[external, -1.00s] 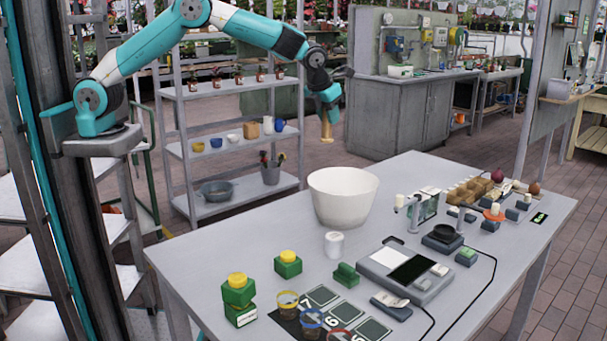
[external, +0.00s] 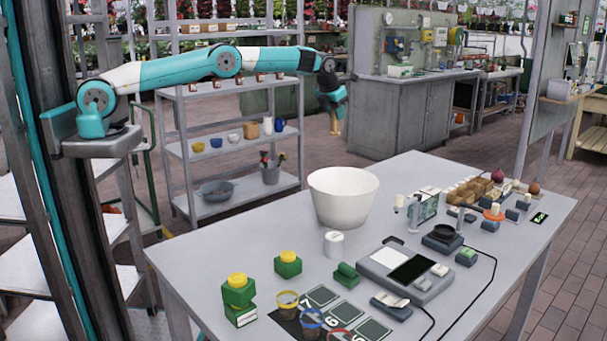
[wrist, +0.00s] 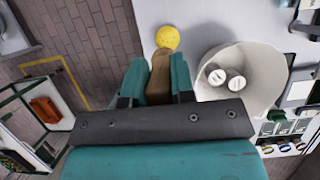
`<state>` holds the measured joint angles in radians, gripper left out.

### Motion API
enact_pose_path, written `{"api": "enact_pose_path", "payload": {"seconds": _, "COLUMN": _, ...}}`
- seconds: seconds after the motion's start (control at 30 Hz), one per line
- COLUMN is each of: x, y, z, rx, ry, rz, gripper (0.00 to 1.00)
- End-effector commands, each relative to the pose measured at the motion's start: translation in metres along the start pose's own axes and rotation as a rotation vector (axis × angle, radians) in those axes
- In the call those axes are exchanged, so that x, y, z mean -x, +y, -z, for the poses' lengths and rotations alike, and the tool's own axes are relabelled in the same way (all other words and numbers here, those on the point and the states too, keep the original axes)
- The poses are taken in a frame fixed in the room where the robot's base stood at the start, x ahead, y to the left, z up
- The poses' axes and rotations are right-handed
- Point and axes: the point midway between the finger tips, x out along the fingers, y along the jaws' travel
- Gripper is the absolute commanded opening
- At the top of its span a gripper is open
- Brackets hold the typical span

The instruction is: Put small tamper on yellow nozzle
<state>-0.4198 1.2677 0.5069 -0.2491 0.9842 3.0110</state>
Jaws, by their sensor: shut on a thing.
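My gripper (external: 334,106) is shut on a tan, wooden-looking piece, the small tamper (external: 335,128), which hangs down in the air beyond the white bowl. In the wrist view the tamper (wrist: 159,76) sits between the fingers (wrist: 156,88). A yellow round face (wrist: 167,37) shows at its far end; I cannot tell whether it belongs to the tamper. Two yellow round pieces, one (external: 237,279) and another (external: 288,256), sit on green blocks at the table's front left. I cannot tell which thing is the yellow nozzle.
The white bowl (external: 342,197) stands on the grey table (external: 220,234); the wrist view shows two pale-topped cylinders (wrist: 226,79) inside it. A white cup (external: 334,243), a scale (external: 407,270) and ringed cups (external: 288,302) stand nearer. A shelf rack (external: 232,146) stands behind.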

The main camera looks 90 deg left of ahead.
Motion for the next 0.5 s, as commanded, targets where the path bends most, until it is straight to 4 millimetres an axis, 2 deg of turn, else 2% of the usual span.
{"api": "enact_pose_path", "payload": {"seconds": 0.03, "x": -0.021, "y": 0.000, "z": 0.009, "rx": 0.000, "ry": 0.000, "rz": 0.000, "gripper": 0.00}}
{"api": "enact_pose_path", "payload": {"seconds": 0.3, "x": -0.072, "y": -0.001, "z": 0.030, "rx": 0.000, "ry": -0.001, "rz": 0.000, "gripper": 0.00}}
{"api": "enact_pose_path", "payload": {"seconds": 0.4, "x": -0.086, "y": -0.001, "z": 0.035, "rx": 0.000, "ry": -0.001, "rz": 0.000, "gripper": 0.00}}
{"api": "enact_pose_path", "payload": {"seconds": 0.5, "x": -0.090, "y": -0.001, "z": 0.037, "rx": 0.000, "ry": -0.001, "rz": 0.000, "gripper": 0.00}}
